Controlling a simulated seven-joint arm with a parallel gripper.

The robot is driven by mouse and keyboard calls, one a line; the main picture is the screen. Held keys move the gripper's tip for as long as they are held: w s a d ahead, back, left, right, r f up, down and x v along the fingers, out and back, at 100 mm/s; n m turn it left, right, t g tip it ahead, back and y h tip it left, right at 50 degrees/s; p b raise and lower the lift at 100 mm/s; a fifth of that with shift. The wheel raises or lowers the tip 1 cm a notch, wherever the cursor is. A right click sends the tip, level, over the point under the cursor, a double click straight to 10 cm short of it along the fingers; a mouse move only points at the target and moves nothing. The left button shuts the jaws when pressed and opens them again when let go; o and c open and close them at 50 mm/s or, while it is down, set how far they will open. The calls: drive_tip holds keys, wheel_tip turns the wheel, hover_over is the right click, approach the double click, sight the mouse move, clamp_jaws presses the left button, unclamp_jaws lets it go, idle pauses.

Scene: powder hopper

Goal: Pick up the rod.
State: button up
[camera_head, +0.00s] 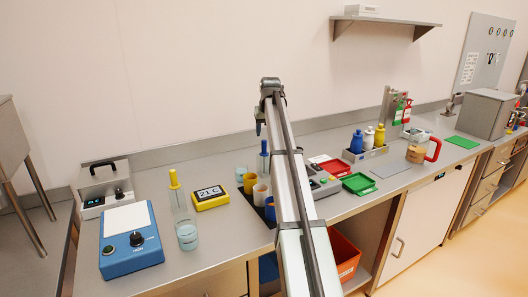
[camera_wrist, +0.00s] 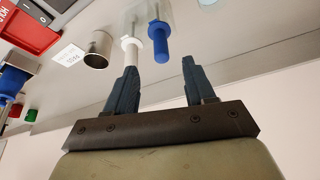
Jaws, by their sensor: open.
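No thing is plainly marked as the rod; the rod-like things are upright handled tools. In the wrist view, a blue-handled one (camera_wrist: 158,42) and a white-handled one (camera_wrist: 132,45) stand in a clear container (camera_wrist: 150,12). My gripper (camera_wrist: 159,65) is open and empty, its fingers pointing towards these handles. The blue handle's end lies beyond the gap between the fingertips, apart from them. In the head view, a blue-handled tool (camera_head: 264,147) stands just below my gripper (camera_head: 259,128). A yellow-handled tool (camera_head: 174,180) stands farther left. My arm hides part of the bench.
Yellow (camera_head: 249,183) and white (camera_head: 260,194) cups stand close by. A yellow display box (camera_head: 210,197), a glass beaker (camera_head: 187,236) and a blue scale (camera_head: 131,253) are to the left. Red (camera_head: 333,167) and green (camera_head: 360,183) trays lie right. A metal cup (camera_wrist: 97,50) shows in the wrist view.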

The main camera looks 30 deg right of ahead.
sight(264, 153)
drive_tip(key=x, duration=1)
drive_tip(key=shift+w, duration=0.2)
drive_tip(key=shift+c, duration=0.2)
drive_tip(key=c, duration=0.6)
